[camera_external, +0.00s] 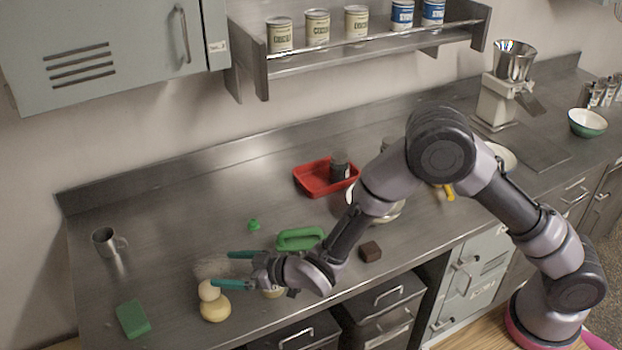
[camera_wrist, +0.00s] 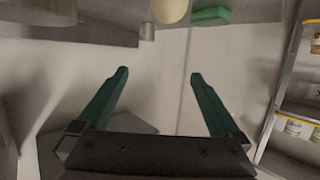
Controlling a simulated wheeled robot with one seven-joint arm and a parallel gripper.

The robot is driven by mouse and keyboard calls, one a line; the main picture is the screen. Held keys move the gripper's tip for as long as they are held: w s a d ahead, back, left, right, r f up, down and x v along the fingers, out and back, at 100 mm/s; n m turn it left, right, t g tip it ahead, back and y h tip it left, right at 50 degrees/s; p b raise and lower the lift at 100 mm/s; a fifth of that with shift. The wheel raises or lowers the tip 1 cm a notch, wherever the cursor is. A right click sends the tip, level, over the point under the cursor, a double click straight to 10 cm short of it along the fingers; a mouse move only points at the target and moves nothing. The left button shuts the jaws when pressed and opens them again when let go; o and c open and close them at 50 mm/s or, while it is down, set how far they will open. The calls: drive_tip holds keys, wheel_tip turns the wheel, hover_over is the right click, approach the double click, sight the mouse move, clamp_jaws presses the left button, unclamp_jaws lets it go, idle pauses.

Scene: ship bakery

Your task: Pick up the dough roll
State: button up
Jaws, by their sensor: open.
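A pale yellow, two-lobed piece that looks like the dough roll (camera_external: 215,311) sits near the front edge of the counter, a smaller round lobe above a wider one. A pale rounded shape (camera_wrist: 170,9), probably the same piece, is cut off at the top of the wrist view. My gripper (camera_external: 220,269) is open and empty, its green fingers pointing left above the counter. The lower fingertip appears close to the upper lobe in the external view; I cannot tell whether they touch. In the wrist view the fingers (camera_wrist: 159,73) have nothing between them.
A green sponge (camera_external: 133,319) and a metal mug (camera_external: 108,242) stand left. A green-handled tool (camera_external: 299,238), a brown block (camera_external: 370,251) and a red tray (camera_external: 314,180) lie nearby. A pale item (camera_external: 272,293) is partly hidden beneath my wrist. The back left counter is clear.

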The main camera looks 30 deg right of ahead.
approach(217, 290)
drive_tip(key=x, duration=0.5)
drive_tip(key=shift+f, duration=0.4)
drive_tip(key=shift+w+a, duration=0.4)
drive_tip(key=shift+x, duration=3.15)
drive_tip(key=shift+r, duration=0.1)
drive_tip(key=c, duration=1.5)
wheel_tip(217, 290, up, 10)
wheel_tip(217, 290, down, 10)
drive_tip(key=shift+r, duration=0.15)
